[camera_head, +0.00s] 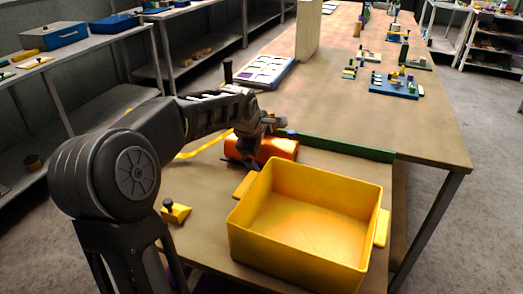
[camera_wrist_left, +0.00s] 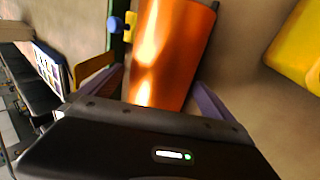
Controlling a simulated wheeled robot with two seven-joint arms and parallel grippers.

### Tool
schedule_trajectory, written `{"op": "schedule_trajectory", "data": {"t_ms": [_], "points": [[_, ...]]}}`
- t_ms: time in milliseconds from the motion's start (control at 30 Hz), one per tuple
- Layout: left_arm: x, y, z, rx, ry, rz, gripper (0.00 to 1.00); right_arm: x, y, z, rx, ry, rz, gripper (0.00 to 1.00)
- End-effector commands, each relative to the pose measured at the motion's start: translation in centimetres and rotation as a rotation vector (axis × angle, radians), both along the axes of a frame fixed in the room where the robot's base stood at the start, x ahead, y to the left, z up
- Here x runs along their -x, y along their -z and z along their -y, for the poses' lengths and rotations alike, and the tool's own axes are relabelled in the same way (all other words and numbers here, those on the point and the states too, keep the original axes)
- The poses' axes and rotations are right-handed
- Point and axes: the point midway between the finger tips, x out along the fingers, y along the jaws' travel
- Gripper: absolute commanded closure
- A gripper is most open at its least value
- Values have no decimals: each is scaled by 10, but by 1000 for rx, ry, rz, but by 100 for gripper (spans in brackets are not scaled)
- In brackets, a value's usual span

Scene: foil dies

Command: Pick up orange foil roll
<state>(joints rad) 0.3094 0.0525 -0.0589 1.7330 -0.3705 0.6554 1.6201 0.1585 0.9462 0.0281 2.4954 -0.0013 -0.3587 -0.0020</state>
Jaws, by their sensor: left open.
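The orange foil roll (camera_head: 262,148) lies on the table behind the yellow bin, shiny and cylindrical. My left gripper (camera_head: 256,150) is at the roll, and its arm hides part of it in the head view. In the left wrist view the orange foil roll (camera_wrist_left: 170,50) fills the upper middle, between the two purple-grey fingers of my left gripper (camera_wrist_left: 160,98). The fingers are open, one on each side of the roll. I cannot tell whether they touch it. My right gripper is not in view.
An empty yellow bin (camera_head: 236,228) with side handles stands in front of the roll, close by on the right. A green strip (camera_head: 345,149) runs along behind it. A small yellow block with a dark knob (camera_head: 176,212) lies at the front left.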

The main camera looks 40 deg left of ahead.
Motion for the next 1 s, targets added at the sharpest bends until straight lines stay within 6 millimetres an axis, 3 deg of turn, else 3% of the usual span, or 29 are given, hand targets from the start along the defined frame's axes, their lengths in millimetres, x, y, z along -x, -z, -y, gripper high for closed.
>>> {"op": "schedule_trajectory", "data": {"t_ms": [200, 1000], "points": [[0, 0, 0, 0, 0, 0, 2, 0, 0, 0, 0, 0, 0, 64], [0, 0, 0, 0, 0, -1, 67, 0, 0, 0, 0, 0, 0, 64]]}}
